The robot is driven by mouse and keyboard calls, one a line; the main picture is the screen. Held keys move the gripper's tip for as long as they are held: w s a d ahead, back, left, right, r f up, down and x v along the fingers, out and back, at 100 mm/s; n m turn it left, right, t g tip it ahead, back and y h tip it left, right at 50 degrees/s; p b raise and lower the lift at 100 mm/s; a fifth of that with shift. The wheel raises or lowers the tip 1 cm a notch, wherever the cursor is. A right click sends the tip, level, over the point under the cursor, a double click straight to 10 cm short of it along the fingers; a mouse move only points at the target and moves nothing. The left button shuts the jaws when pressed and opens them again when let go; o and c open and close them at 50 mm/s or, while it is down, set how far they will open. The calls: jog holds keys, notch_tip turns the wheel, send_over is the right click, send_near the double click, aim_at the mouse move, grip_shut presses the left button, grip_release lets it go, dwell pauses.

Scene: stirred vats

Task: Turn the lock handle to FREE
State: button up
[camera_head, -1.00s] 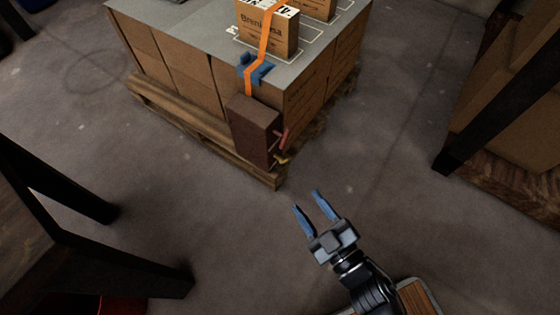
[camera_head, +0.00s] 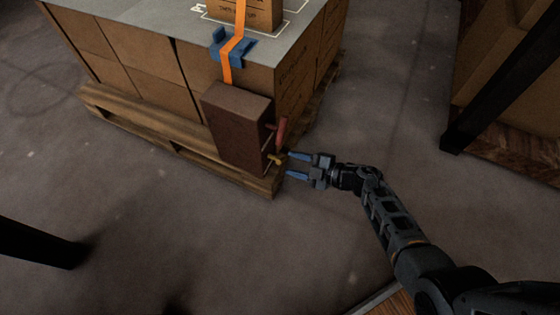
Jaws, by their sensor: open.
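A dark brown box (camera_head: 236,127) hangs at the near corner of the pallet load. On its right side are a red handle (camera_head: 281,131) and, below it, a small yellow part (camera_head: 277,159). Which of these is the lock handle I cannot tell, and no FREE marking can be read. My gripper (camera_head: 288,165) is open, its two blue fingers pointing left at the box's right side. The upper fingertip is close to the yellow part; whether they touch I cannot tell. Nothing shows between the fingers.
The wooden pallet (camera_head: 150,124) carries stacked cartons under a grey top sheet (camera_head: 130,20). An orange strap (camera_head: 229,60) runs down through a blue corner piece (camera_head: 246,49). A dark post (camera_head: 468,105) stands at right, a dark leg (camera_head: 40,243) at lower left. Floor between is clear.

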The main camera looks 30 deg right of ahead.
aim_at(283, 160)
jog(key=shift+b+x, duration=1.35)
jog(key=shift+x, duration=1.3)
jog(key=shift+c, duration=0.2)
grip_shut()
